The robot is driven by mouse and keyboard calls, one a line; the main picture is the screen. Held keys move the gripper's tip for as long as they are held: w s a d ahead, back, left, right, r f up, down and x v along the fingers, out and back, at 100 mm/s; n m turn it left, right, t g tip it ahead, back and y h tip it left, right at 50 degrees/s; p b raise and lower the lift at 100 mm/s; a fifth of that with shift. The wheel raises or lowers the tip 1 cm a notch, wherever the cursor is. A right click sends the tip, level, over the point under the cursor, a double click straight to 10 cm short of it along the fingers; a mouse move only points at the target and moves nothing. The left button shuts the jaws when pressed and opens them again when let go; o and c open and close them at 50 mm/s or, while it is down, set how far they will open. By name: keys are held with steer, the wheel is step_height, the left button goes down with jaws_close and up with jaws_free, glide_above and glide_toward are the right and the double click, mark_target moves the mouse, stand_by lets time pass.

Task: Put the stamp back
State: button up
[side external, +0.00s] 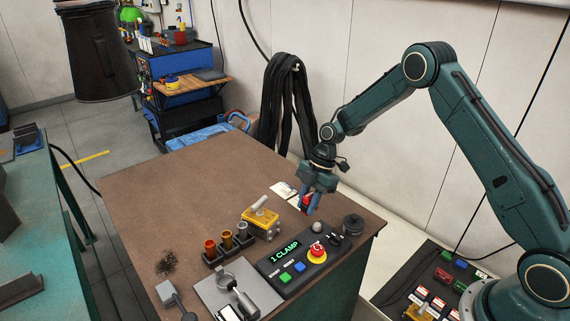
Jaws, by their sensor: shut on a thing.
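My gripper (309,205) points down over the far right part of the brown table (190,190). It is shut on a small red thing (306,201), which looks like the stamp; the fingers hide much of it. White paper or cards (284,190) lie at and beside the gripper. I cannot tell whether the stamp touches the paper. A dark round pot (352,225) stands to the right of the gripper, near the table edge.
A control box with a green "1 CLAMP" display (286,251) and red knob (317,252) sits in front of the gripper. A yellow fixture (260,218), a rack of small cylinders (227,242) and a grey plate (215,292) stand left of it. The table's left is mostly clear.

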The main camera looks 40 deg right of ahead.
steer(key=shift+f, duration=1.85)
steer(key=shift+f, duration=0.1)
steer(key=o, duration=0.5)
steer(key=v, duration=1.2)
